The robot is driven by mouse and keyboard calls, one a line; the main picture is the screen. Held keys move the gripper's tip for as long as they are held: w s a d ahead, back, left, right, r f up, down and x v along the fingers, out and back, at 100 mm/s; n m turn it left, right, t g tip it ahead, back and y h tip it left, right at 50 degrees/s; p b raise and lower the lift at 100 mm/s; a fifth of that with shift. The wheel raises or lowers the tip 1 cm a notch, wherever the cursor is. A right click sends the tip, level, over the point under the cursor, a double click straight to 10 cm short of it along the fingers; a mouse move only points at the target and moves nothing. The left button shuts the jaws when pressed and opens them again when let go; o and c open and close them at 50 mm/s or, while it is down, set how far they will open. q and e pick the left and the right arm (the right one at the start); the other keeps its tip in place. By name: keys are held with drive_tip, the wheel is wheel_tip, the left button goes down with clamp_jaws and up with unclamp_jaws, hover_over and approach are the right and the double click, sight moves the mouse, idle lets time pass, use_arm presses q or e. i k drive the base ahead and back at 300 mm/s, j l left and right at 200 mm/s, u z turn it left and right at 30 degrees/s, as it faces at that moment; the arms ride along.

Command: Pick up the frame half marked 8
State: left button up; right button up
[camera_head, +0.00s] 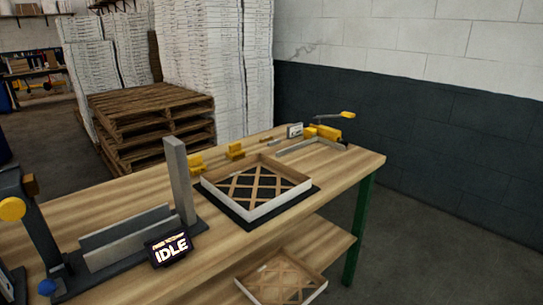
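No marking 8 is legible in the head view, so I cannot tell which piece is the frame half marked 8. A square white-edged frame with a tan lattice (296,184) lies on a dark mat (241,221) on the wooden table (349,164). A thin pale angled strip (296,149), perhaps a frame half, lies at the table's far right end. A similar lattice frame (322,288) is on the lower shelf, partly cut off by the bottom edge. Neither of my grippers is in view.
A grey fixture with a tall post (179,181) and a display reading IDLE (170,248) stands at front left. Yellow blocks (235,151) and a yellow tool (323,132) line the back edge. Pallets (150,112) and white stacks (204,60) stand behind. Floor at right is clear.

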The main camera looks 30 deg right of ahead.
sight(321, 283)
drive_tip(key=i+l+z, duration=0.2)
drive_tip(key=i+l, duration=0.15)
drive_tip(key=i+l+z, duration=0.25)
drive_tip(key=i, duration=0.25)
drive_tip(key=i+l+z, duration=0.2)
drive_tip(key=i, duration=0.25)
